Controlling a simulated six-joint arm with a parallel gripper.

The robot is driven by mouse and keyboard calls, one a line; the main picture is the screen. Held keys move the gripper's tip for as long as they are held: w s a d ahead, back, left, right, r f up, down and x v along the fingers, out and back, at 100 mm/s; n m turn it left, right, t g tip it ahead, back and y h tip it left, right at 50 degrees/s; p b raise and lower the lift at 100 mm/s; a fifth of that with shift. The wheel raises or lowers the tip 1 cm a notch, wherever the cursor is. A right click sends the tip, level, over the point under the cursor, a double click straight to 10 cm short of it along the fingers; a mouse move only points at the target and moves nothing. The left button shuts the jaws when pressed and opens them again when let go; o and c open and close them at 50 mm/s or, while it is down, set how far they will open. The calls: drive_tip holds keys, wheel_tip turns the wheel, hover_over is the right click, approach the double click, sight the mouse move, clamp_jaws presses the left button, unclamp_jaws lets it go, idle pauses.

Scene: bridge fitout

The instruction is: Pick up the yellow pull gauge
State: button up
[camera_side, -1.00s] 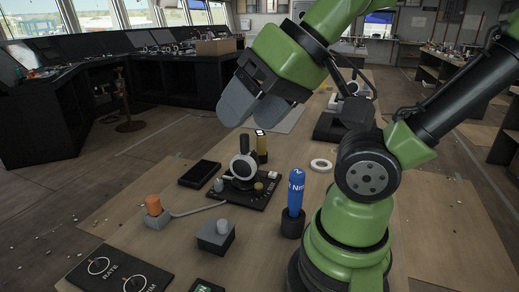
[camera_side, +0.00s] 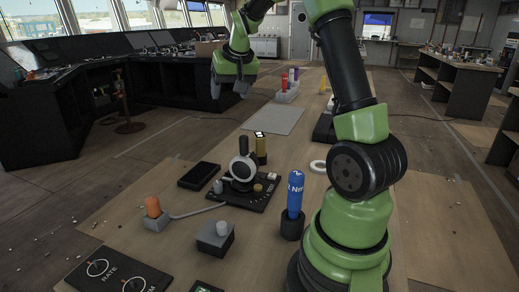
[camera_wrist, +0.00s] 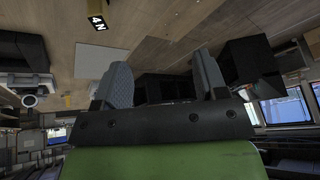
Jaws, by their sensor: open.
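The yellow pull gauge (camera_side: 261,150) stands upright on the table behind the black dial unit, with a dark, marked top. In the wrist view its dark top (camera_wrist: 97,22), marked "4 N", shows at the upper edge with a little yellow. My gripper (camera_side: 230,88) is raised at the far left of the table, well away from the gauge. In the wrist view the two grey fingers of my gripper (camera_wrist: 161,80) are apart with nothing between them.
A black dial unit (camera_side: 250,193) stands in front of the gauge, with a flat black box (camera_side: 199,175) to its left. A blue "Nm" tool (camera_side: 295,195) stands upright in a holder. A white ring (camera_side: 318,166) lies right. A grey mat (camera_side: 273,120) lies bare behind.

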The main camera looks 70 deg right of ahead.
drive_tip(key=m+g, duration=0.2)
approach(260, 135)
drive_tip(key=shift+h, duration=0.3)
drive_tip(key=x, duration=0.4)
drive_tip(key=shift+w+a+f, duration=0.15)
drive_tip(key=shift+f, duration=0.15)
drive_tip(key=shift+x, duration=3.15)
clamp_jaws()
wheel_tip(260, 135, up, 11)
drive_tip(key=s+a+r+n+t+y, duration=0.1)
drive_tip(key=a+r+n, duration=0.5)
drive_tip(key=a+r, duration=0.5)
drive_tip(key=a, duration=0.4)
drive_tip(key=shift+s+a+r+t+y, duration=0.25)
drive_tip(key=shift+r+t+y, duration=0.05)
drive_tip(key=shift+r+t, duration=0.1)
